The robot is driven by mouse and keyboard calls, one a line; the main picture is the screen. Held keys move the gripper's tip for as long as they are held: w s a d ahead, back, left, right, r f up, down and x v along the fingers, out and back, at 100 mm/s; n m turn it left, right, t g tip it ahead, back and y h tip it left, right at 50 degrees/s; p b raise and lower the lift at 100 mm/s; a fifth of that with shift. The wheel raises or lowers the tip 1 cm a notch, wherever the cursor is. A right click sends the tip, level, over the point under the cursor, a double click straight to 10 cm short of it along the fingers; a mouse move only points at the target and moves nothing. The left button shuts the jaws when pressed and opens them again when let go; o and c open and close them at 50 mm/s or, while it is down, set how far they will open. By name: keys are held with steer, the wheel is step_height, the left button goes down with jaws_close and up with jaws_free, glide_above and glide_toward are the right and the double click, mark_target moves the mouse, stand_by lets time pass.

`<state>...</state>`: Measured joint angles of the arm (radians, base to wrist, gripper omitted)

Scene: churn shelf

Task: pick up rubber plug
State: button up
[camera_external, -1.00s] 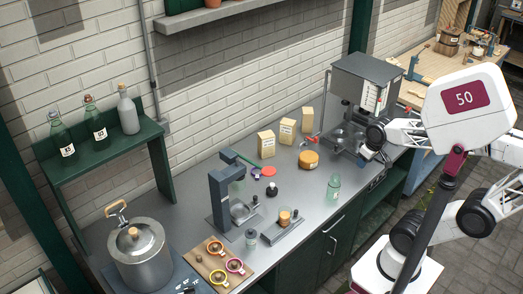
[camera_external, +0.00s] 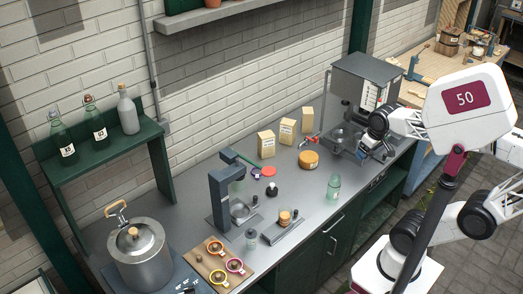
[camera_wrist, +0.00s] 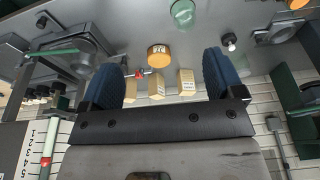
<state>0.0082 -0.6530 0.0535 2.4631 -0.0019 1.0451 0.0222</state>
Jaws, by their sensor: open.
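I cannot pick out the rubber plug for certain. A small black knob-shaped piece with a pale part (camera_external: 272,190) stands mid-counter and also shows in the wrist view (camera_wrist: 229,40). A small purple piece (camera_external: 256,172) and a flat red disc (camera_external: 269,171) lie behind it.
A steel machine (camera_external: 365,80), pale cartons (camera_external: 266,144), a round orange tub (camera_external: 308,160) and a green glass jar (camera_external: 333,188) are nearest. A dark stand (camera_external: 217,200), ringed cups on a board and a large pot (camera_external: 138,258) fill the left. The middle counter is partly clear.

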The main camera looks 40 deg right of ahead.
steer(key=w+a+m+y, duration=0.45)
steer(key=w+m, duration=0.25)
steer(key=w, duration=0.3)
steer(key=w+a+f+m+y, duration=0.1)
steer(key=w+a+m+y, duration=0.4)
steer(key=w, duration=0.5)
steer(key=w+a+m+y, duration=0.45)
steer(key=w+m, duration=0.35)
steer(key=w, duration=0.2)
glide_toward(272, 188)
steer(key=shift+w+a+f+h, duration=0.1)
steer(key=shift+a+f+h, duration=0.1)
steer(key=shift+a, duration=0.25)
steer(key=shift+w+a+f+h, duration=0.1)
steer(key=shift+a+f+h, duration=0.1)
steer(key=shift+a, duration=0.25)
steer(key=shift+a, duration=0.1)
steer(key=shift+x, duration=1.2)
steer(key=shift+x, duration=2.6)
steer(key=shift+w, duration=0.15)
